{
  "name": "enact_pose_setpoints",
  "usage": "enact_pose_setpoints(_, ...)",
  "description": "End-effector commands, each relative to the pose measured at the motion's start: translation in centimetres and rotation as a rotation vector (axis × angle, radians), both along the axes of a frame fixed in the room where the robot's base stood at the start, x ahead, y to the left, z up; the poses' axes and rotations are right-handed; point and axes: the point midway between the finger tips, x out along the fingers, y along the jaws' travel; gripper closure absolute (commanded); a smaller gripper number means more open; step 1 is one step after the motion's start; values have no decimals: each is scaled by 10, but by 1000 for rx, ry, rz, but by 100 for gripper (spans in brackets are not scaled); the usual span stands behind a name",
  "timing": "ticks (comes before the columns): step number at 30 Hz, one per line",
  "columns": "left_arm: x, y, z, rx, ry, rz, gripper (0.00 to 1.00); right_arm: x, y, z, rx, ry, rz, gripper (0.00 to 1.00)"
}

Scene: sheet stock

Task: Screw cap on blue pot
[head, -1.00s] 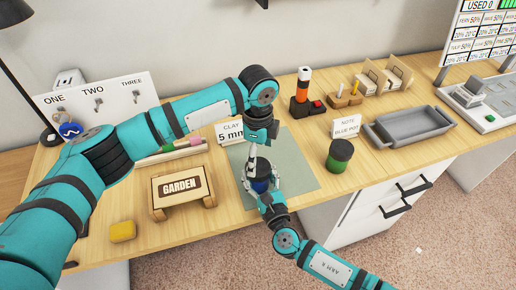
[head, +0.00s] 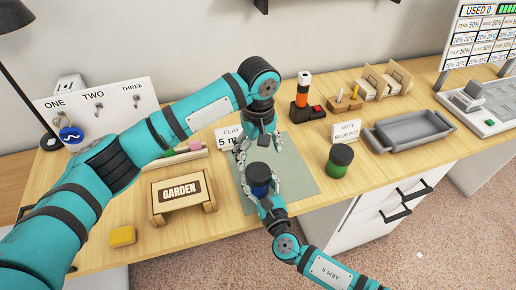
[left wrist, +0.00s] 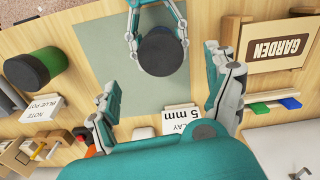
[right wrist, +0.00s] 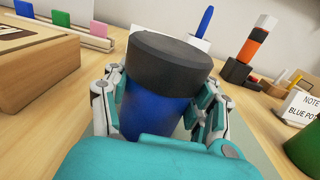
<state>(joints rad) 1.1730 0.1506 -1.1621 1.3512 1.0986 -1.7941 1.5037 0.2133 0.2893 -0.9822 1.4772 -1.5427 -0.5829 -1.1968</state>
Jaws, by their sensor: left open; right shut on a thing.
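The blue pot (right wrist: 158,115) stands upright on the grey-green mat, between the fingers of my right gripper (right wrist: 160,108), which is shut on it. A black cap (right wrist: 170,60) sits on top of the pot with no clear gap; how tightly it is screwed cannot be told. The cap also shows from above in the left wrist view (left wrist: 161,54) and in the head view (head: 258,171). My left gripper (left wrist: 168,88) is open and empty, its fingers apart and clear of the cap, behind the pot in the head view.
A green pot with a black lid (head: 337,170) stands right of the mat (head: 300,180), near the note card (head: 346,131). The GARDEN box (head: 182,193) is left, the clay card (head: 229,136) behind. A grey tray (head: 410,131) lies at right. A yellow block (head: 122,236) is front left.

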Motion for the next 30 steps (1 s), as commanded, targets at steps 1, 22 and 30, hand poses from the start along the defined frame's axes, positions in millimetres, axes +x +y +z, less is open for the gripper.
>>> enact_pose_setpoints(1, 0, 0, 1, -1, 0, 105, 13, 0, 0, 0, 0, 0, 0, 100)
enact_pose_setpoints(22, 0, 1, 8, -1, 1, 662, 13, 0, 0, 0, 0, 0, 0, 100)
enact_pose_setpoints(30, 0, 1, -8, 1, 3, 662, 13, 0, 0, 0, 0, 0, 0, 100)
